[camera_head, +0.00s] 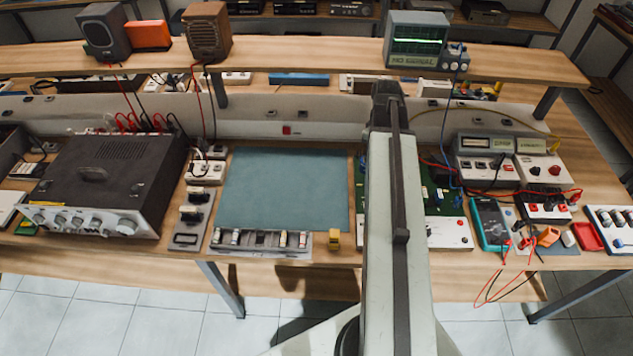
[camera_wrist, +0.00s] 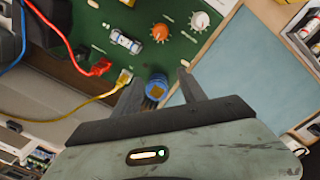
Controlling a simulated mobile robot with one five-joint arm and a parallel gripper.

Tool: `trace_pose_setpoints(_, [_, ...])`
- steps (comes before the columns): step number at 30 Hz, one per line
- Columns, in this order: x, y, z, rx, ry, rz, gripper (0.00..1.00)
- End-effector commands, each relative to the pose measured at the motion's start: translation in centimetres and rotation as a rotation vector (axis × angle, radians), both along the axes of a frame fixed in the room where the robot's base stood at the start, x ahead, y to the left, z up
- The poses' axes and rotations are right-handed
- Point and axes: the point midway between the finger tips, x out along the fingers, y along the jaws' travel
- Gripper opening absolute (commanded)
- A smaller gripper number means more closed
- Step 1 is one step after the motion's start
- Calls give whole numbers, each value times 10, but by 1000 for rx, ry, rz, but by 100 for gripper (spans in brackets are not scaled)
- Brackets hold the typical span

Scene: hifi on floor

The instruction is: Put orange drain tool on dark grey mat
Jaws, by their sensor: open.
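A small orange object (camera_head: 548,236), possibly the drain tool, lies at the right front of the bench. It seems to lie at a small dark grey mat (camera_head: 567,249), which is mostly covered. My gripper (camera_wrist: 158,78) is open, with its fingers over a green circuit board (camera_wrist: 185,50). A blue cylinder with a yellowish top (camera_wrist: 157,87) shows between the fingers; I cannot tell whether they touch it. In the head view my arm hides the gripper and part of the green board (camera_head: 440,200).
A large teal mat (camera_head: 285,190) lies bare left of my arm. Red, blue and yellow cables (camera_wrist: 95,68) run close to the fingers. A teal multimeter (camera_head: 489,224) and a red tray (camera_head: 587,237) flank the orange object. A black amplifier (camera_head: 110,175) stands at left.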

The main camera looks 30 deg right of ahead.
Motion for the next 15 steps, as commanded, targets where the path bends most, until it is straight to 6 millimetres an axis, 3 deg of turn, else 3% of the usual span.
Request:
trace_pose_setpoints(1, [17, 60, 0, 6, -4, -18, 49])
trace_pose_setpoints(3, [34, 133, 0, 17, -9, -75, 49])
trace_pose_setpoints(6, [41, 224, 0, 31, -12, -150, 49])
trace_pose_setpoints(10, [35, 304, 0, 42, -9, -224, 49])
trace_pose_setpoints(12, [32, 326, 0, 44, -8, -250, 49])
trace_pose_setpoints(15, [30, 339, 0, 46, -7, -268, 49])
